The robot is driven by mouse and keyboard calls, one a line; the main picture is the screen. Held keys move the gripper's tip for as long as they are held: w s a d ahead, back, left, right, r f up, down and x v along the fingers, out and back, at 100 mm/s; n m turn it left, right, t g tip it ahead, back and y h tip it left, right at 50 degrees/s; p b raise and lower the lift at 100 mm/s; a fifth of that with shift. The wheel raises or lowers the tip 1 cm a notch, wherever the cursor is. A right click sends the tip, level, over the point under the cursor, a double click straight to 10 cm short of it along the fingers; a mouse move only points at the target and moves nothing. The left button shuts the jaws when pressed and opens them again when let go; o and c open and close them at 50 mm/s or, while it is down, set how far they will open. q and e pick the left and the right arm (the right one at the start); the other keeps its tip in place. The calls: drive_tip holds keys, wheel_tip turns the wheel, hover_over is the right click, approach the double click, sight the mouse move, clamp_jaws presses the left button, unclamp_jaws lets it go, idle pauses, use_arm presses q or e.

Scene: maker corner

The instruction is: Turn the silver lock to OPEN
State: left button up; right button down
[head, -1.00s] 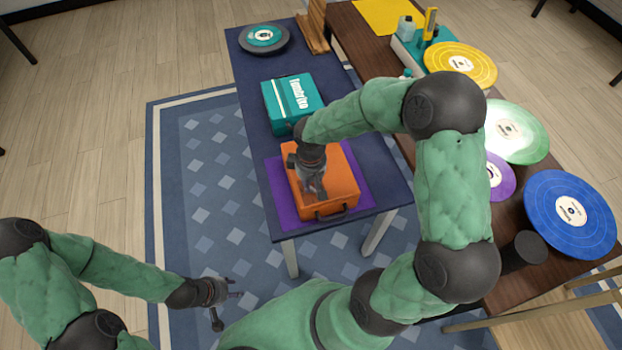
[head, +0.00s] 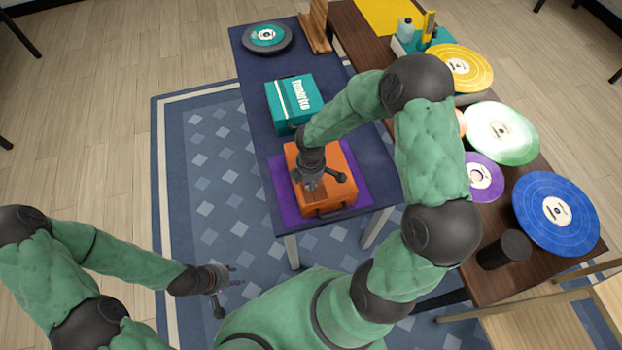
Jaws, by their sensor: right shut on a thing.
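An orange case (head: 345,190) lies on a purple mat (head: 288,208), with a dark handle on its near side. My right gripper (head: 310,184) points down onto the top of the case, left of its middle. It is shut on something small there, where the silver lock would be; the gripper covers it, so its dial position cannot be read. My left gripper (head: 238,276) is off to the left, above the rug, with its fingers apart and empty.
A teal case (head: 292,98) stands behind the orange one on the dark blue table (head: 262,62), with a dark record (head: 268,38) at the back. The brown table at right holds several coloured records and a black cylinder (head: 504,250).

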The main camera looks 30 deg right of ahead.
drive_tip(key=shift+n+p, duration=0.3)
drive_tip(key=shift+n, duration=0.3)
drive_tip(key=c, duration=1.2)
unclamp_jaws()
wheel_tip(320, 180, up, 12)
